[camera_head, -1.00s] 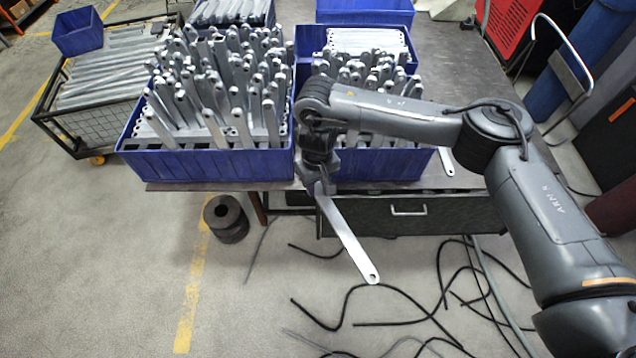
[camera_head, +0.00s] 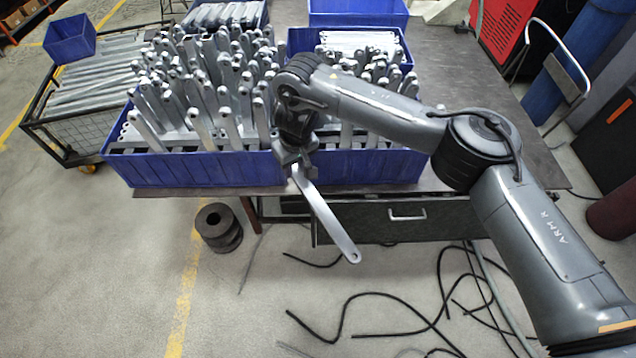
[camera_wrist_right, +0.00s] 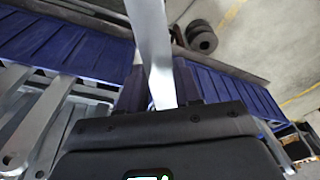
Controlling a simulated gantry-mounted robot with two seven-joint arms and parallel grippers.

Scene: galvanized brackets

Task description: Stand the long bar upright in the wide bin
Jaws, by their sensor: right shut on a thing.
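The long bar (camera_head: 328,218) is a flat grey metal strip with a hole near its free end. My right gripper (camera_head: 295,163) is shut on its upper end. The bar slants down and to the right, in front of the bins and over the floor side of the table edge. In the right wrist view the bar (camera_wrist_right: 151,45) runs up from between the fingers (camera_wrist_right: 160,92). The wide bin (camera_head: 195,170) is blue, at the left on the table, with many bars standing in it. My arm hides its right front corner. My left gripper is out of view.
A narrower blue bin (camera_head: 375,166) with bars stands right of the wide bin. More blue bins stand behind. A wire cart (camera_head: 75,135) of bars is at the left. Black rings (camera_head: 218,228) and cables (camera_head: 390,305) lie on the floor. The table (camera_head: 470,80) is bare at the right.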

